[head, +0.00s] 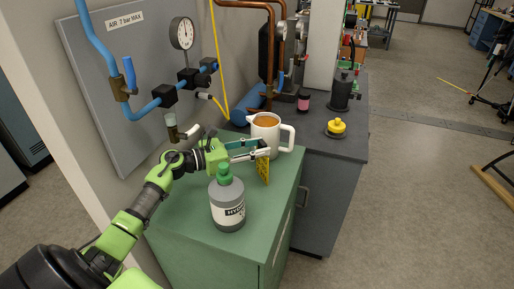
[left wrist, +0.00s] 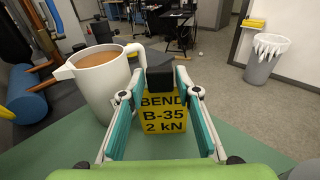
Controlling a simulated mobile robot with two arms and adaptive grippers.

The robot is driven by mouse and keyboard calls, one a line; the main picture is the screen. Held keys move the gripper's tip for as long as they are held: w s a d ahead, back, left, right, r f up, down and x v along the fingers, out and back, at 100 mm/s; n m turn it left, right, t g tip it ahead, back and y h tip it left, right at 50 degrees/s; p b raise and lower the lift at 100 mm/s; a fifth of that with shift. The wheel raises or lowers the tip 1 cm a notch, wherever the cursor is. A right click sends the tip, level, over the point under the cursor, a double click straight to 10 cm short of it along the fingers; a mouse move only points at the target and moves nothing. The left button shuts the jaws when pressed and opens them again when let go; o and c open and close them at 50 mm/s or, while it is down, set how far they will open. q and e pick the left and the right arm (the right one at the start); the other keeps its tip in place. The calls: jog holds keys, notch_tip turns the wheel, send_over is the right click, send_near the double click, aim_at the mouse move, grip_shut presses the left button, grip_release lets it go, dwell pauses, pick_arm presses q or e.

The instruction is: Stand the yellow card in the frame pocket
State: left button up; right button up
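The yellow card (head: 263,170) hangs tilted below the fingertips of my left gripper (head: 263,148), above the green cabinet top. In the left wrist view the card (left wrist: 163,116) faces me with black print "BEND B-35 2 kN". The fingers of my left gripper (left wrist: 160,79) close in on the card's upper edge, which the dark fingertips hide. I cannot make out the frame pocket in either view. My right gripper is not in view.
A white jug (head: 266,134) with orange-brown contents stands right behind the gripper. A grey bottle with a green cap (head: 227,205) stands in front on the green cabinet (head: 262,222). A dark bench (head: 336,150) adjoins it, holding a yellow knob-like object (head: 336,127). Blue pipework (head: 145,108) is at left.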

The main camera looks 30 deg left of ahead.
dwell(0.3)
pick_arm(q)
jog(key=shift+r, duration=0.15)
jog(key=b+v, duration=0.3)
jog(key=v, duration=0.9)
jog(key=shift+a+b, duration=0.1)
jog(key=shift+b, duration=0.2)
